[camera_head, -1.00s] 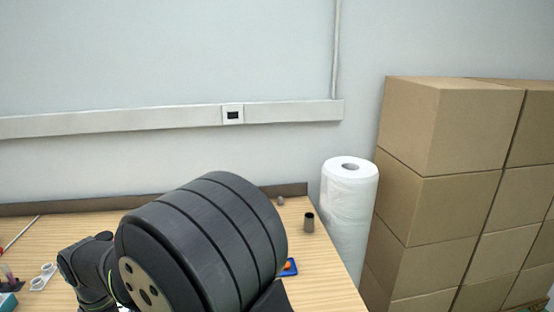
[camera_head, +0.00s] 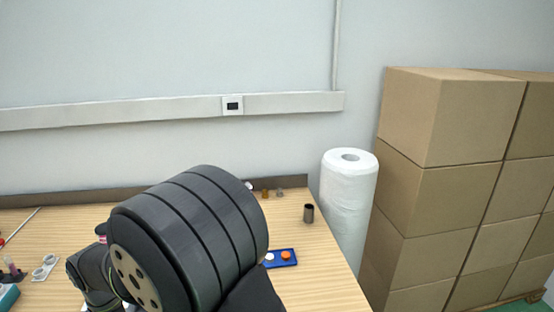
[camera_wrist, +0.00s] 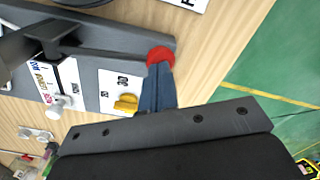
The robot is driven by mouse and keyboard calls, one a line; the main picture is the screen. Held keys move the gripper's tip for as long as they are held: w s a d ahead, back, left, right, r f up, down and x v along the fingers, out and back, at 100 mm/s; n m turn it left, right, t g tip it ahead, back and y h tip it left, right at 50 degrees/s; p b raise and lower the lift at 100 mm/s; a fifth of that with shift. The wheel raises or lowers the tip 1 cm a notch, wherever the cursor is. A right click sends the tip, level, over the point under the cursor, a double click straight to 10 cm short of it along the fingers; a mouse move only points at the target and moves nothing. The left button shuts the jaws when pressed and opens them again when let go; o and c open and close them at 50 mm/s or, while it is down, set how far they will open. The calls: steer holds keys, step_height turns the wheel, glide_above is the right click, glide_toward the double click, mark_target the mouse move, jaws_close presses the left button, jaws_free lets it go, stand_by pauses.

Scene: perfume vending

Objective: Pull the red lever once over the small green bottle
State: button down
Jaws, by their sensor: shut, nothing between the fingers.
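A round red knob (camera_wrist: 160,55), seemingly the end of the red lever, shows in the wrist view at the edge of a dark grey machine (camera_wrist: 150,34). My gripper (camera_wrist: 158,72) is shut and empty, with its fingertips right at the knob's lower edge. I cannot tell whether they touch it. I cannot make out the small green bottle in either view. In the head view my dark arm hides the middle of the table, and my gripper is out of sight.
A yellow knob (camera_wrist: 126,102) and a white tap (camera_wrist: 56,104) sit beside the fingers. A blue tray (camera_head: 281,258) with white and orange round pieces and a dark cup (camera_head: 308,213) stand on the table's right. A paper roll (camera_head: 348,205) and stacked boxes (camera_head: 440,190) are beyond.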

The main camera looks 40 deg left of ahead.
steer(key=shift+r, duration=0.1)
step_height(320, 180, up, 9)
stand_by(1.1)
stand_by(0.9)
steer(key=shift+f, duration=2.2)
